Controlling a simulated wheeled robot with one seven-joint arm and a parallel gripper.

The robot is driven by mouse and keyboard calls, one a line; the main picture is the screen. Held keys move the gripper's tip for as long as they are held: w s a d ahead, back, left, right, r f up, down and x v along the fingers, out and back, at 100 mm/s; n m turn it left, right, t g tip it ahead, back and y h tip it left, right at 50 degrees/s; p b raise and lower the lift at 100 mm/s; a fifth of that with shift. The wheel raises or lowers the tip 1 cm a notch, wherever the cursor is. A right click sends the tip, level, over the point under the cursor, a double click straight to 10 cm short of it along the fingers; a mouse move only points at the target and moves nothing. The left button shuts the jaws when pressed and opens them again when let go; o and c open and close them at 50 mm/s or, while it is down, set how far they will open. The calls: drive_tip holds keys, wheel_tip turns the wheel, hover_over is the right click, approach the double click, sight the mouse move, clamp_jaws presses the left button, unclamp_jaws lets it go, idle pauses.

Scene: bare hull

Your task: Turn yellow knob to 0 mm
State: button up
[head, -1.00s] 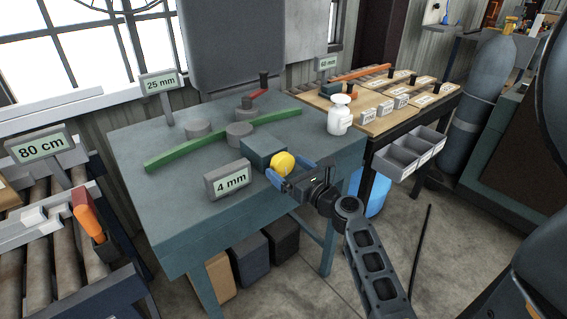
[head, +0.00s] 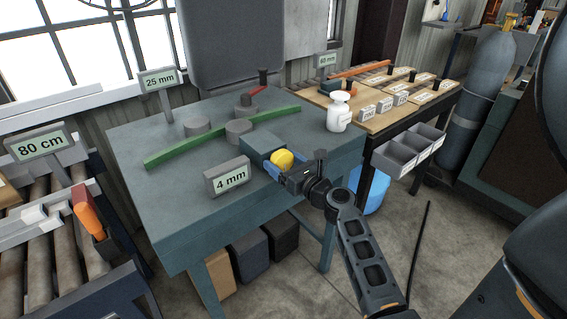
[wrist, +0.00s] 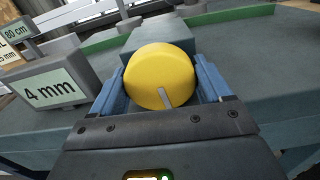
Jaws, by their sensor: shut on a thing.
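The yellow knob (head: 283,159) sits on the front of a grey-blue block (head: 262,146) at the front edge of the teal table. In the wrist view the knob (wrist: 160,76) fills the space between my fingers, and its grey pointer mark points down and slightly right. My gripper (head: 281,166) has a blue finger on each side of the knob and is shut on it. It also shows in the wrist view (wrist: 162,90). A display (head: 228,178) left of the knob reads "4 mm"; the wrist view shows the same display (wrist: 50,88).
A green bar (head: 222,137) lies across the teal table (head: 180,215) by grey round posts. A white bottle (head: 339,112) stands at the right corner. Other signs read "25 mm" (head: 158,80), "80 cm" (head: 40,145) and "60 mm" (head: 327,60).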

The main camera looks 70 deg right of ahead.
drive_tip(key=shift+c, duration=0.6)
drive_tip(key=shift+f+n+b, duration=0.15)
drive_tip(key=shift+n+b, duration=0.55)
drive_tip(key=shift+n, duration=0.3)
drive_tip(key=n+b, duration=0.1)
drive_tip(key=n, duration=0.1)
drive_tip(key=shift+n, duration=0.4)
drive_tip(key=o, duration=1)
drive_tip(key=shift+s+a, duration=0.1)
drive_tip(key=b+v, duration=0.1)
drive_tip(key=v, duration=0.6)
drive_tip(key=shift+s, duration=0.25)
